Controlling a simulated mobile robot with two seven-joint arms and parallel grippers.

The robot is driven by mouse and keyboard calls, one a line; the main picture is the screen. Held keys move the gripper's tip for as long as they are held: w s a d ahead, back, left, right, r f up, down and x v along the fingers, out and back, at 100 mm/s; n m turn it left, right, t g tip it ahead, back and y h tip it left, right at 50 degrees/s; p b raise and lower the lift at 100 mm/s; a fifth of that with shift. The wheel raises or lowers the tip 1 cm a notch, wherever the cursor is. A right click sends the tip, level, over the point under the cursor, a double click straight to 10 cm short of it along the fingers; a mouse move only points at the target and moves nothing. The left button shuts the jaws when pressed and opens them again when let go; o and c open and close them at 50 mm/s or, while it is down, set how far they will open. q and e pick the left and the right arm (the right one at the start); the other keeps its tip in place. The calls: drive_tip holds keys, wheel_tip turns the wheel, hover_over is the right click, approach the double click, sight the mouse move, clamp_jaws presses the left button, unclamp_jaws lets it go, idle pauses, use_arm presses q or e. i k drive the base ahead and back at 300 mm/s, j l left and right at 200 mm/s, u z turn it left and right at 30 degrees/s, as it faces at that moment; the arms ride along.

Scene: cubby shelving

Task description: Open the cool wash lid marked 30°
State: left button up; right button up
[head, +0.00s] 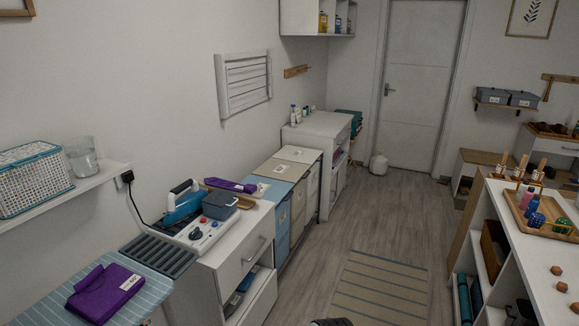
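Three lidded bins stand in a row along the left wall, between two white cabinets. The nearest has a blue lid (267,189), the middle one a tan lid (281,170), and the farthest a whitish lid (298,154). All three lids look shut and flat. Small pale labels show on the bins, but they are too small to read, so I cannot tell which lid is marked 30°. Neither gripper can be made out. A small dark shape (331,322) is cut off at the bottom edge, and I cannot tell what it is.
A white shelf unit (540,240) stands at the right. A striped rug (380,290) lies on the open floor between them.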

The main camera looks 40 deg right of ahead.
sight(273, 190)
drive_tip(key=i+l+z, duration=0.1)
drive_tip(key=i+l, duration=0.2)
drive_tip(key=l, duration=0.3)
drive_tip(key=i+l+z, duration=0.1)
drive_tip(key=i+l, duration=0.2)
drive_tip(key=l, duration=0.3)
drive_tip(key=i+l, duration=0.35)
drive_tip(key=l, duration=0.25)
drive_tip(key=i+l+z, duration=0.15)
drive_tip(key=i+l, duration=0.15)
drive_tip(key=l, duration=0.25)
drive_tip(key=i+l+z, duration=0.1)
drive_tip(key=i+l, duration=0.3)
drive_tip(key=l, duration=0.15)
drive_tip(key=i+l+z, duration=0.1)
drive_tip(key=i+l, duration=0.25)
drive_tip(key=l, duration=0.15)
